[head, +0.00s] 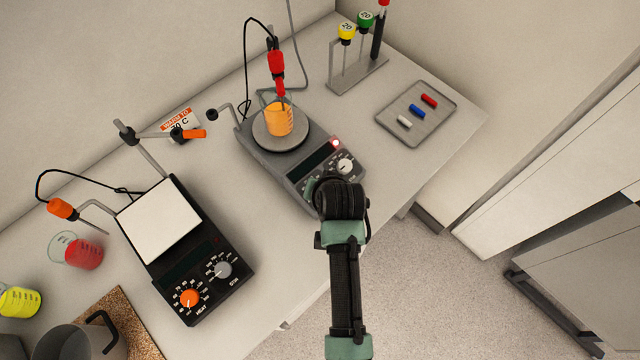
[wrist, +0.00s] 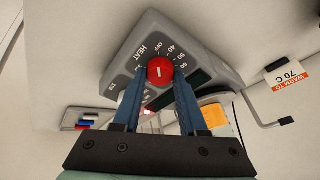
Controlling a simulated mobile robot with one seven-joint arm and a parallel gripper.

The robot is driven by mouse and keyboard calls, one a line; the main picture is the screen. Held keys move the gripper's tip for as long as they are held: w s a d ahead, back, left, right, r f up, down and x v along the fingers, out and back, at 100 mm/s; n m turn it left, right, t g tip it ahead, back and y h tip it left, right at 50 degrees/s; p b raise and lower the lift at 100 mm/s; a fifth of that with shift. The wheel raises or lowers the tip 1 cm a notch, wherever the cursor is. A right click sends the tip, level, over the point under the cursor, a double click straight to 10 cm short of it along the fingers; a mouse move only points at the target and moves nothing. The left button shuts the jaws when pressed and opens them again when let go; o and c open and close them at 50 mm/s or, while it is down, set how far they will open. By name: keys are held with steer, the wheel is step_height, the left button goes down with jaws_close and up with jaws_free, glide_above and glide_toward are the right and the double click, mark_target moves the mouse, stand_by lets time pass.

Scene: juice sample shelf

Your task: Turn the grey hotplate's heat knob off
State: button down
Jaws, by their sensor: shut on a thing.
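The grey hotplate (head: 270,165) stands on the bench in the head view, with a beaker of orange liquid (head: 279,118) on its round plate. Its red heat knob (wrist: 160,71) shows in the wrist view, under the word HEAT and a scale with OFF, 40, 50 and 60. The knob's short white mark stands about upright in the picture, towards OFF; its exact setting is hard to tell. My gripper (wrist: 163,80) is shut on the knob, one blue finger on each side. In the head view my wrist hides the knob and fingers.
A red lamp (head: 335,143) glows near the grey hotplate's silver knob (head: 345,166). A red probe (head: 277,63) hangs into the beaker. A black hotplate (head: 185,260) stands left. A tray (head: 437,127) with small bars and a stand (head: 350,80) are at the right.

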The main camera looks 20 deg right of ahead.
stand_by(0.3)
steer(key=shift+c, duration=2.2)
jaws_free()
steer(key=shift+r, duration=0.15)
steer(key=b+v, duration=0.1)
steer(key=v, duration=1.1)
steer(key=shift+s+r, duration=0.15)
steer(key=shift+r, duration=0.2)
steer(key=w+a+r+n+t+b, duration=0.1)
steer(key=w+a+r+t, duration=0.2)
steer(key=r, duration=0.6)
steer(key=w+a+r+n+t, duration=0.1)
steer(key=w+r+t, duration=0.35)
steer(key=r, duration=0.45)
steer(key=w+a+r+n+t+b, duration=0.1)
steer(key=w+a+r+t, duration=0.3)
steer(key=r, duration=0.6)
steer(key=s+a+r+n+t, duration=0.1)
steer(key=s+r+t, duration=0.2)
steer(key=r, duration=0.6)
steer(key=s+a+r+n+t, duration=0.2)
steer(key=s+r+t, duration=0.1)
steer(key=r, duration=0.6)
steer(key=s+a+r+n+t+y, duration=0.1)
steer(key=s+r+t, duration=0.2)
steer(key=r, duration=0.6)
steer(key=shift+s+a+n, duration=0.3)
steer(key=shift+s+a, duration=0.05)
